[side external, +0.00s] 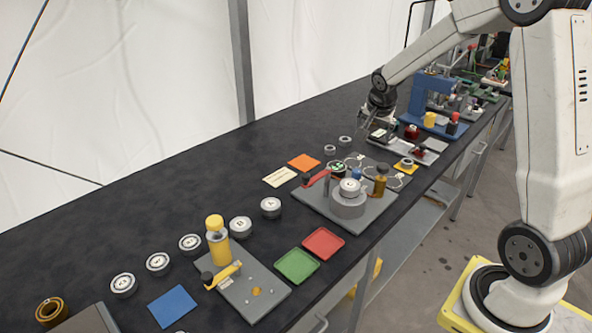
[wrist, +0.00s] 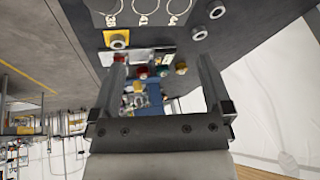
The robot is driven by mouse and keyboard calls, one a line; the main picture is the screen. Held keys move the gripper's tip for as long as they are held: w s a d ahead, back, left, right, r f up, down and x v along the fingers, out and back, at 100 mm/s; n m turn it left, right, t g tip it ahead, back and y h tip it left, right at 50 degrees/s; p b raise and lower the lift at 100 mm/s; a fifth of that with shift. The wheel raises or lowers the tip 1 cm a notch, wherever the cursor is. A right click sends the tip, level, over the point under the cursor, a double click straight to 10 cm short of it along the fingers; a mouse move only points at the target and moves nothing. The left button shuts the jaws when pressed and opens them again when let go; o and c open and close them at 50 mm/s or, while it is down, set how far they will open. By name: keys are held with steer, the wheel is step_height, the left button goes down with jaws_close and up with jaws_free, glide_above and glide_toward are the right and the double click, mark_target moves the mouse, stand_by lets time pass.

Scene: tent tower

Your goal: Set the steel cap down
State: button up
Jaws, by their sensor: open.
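My gripper (side external: 368,122) is above the far part of the bench, beyond the grey fixture plate. In the wrist view its two fingers (wrist: 163,72) are wide apart with nothing held between them. A small round grey metal piece with a dark centre (side external: 406,163) sits on a yellow square pad; it also shows in the wrist view (wrist: 118,41), apart from the fingers. Two similar loose grey rings (side external: 330,150) (side external: 345,140) lie on the black bench top. I cannot tell which of these pieces is the steel cap.
The grey plate (side external: 305,204) holds a round steel fixture (side external: 348,198) and a red clamp handle. Green (side external: 297,266) and red (side external: 323,243) trays lie nearer. A blue press (side external: 432,92) stands beyond my gripper. Several lettered round pieces line the bench, whose back left is clear.

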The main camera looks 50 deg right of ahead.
mark_target(350, 184)
steer(key=a+f+m+g+y, duration=0.1)
steer(key=a, duration=0.2)
steer(key=a+f+m+g+y, duration=0.1)
steer(key=a, duration=0.2)
steer(key=s+a+m+g+y, duration=0.1)
steer(key=a, duration=0.3)
steer(key=shift+f+m+y, duration=0.3)
steer(key=shift+f+y, duration=0.1)
steer(key=shift+s+f, duration=0.1)
steer(key=shift+f, duration=4.35)
jaws_close()
steer(key=shift+r, duration=0.2)
